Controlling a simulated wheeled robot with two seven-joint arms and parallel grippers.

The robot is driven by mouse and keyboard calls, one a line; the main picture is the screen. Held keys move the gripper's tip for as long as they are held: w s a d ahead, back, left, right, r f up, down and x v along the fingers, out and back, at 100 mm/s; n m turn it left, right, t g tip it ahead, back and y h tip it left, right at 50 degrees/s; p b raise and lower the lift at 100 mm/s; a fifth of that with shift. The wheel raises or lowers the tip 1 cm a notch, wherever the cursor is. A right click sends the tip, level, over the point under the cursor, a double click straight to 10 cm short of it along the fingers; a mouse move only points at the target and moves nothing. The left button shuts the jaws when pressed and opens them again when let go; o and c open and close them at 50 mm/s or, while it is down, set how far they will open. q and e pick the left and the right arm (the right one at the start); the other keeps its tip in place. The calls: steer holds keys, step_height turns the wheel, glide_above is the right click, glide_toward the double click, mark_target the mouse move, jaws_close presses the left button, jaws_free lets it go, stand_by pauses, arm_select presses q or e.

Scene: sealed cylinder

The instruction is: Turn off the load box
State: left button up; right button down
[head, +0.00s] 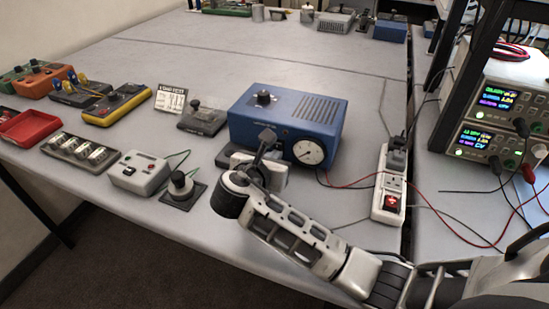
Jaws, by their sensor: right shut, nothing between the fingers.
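A blue box (310,108) with a black knob (264,98) and vent slots on top stands mid-table. A round white dial (308,151) is on its front. I cannot tell for certain that it is the load box; no label is readable. My right gripper (267,138) is shut and empty in front of the box's front face, left of the dial. It hides part of that face and a pale block behind it. I cannot tell whether it touches the box. My left gripper is not in view.
A white power strip (379,203) with a red switch and a plug stands right of the box, with loose red and black cables nearby. A grey button box (140,172) and a black knob unit (182,189) are at left. Stacked power supplies (498,110) are at right.

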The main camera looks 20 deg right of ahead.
steer(key=shift+r, duration=0.4)
steer(key=s+a, duration=0.9)
steer(key=a, duration=0.1)
steer(key=shift+s+r, duration=0.25)
steer(key=shift+r, duration=0.1)
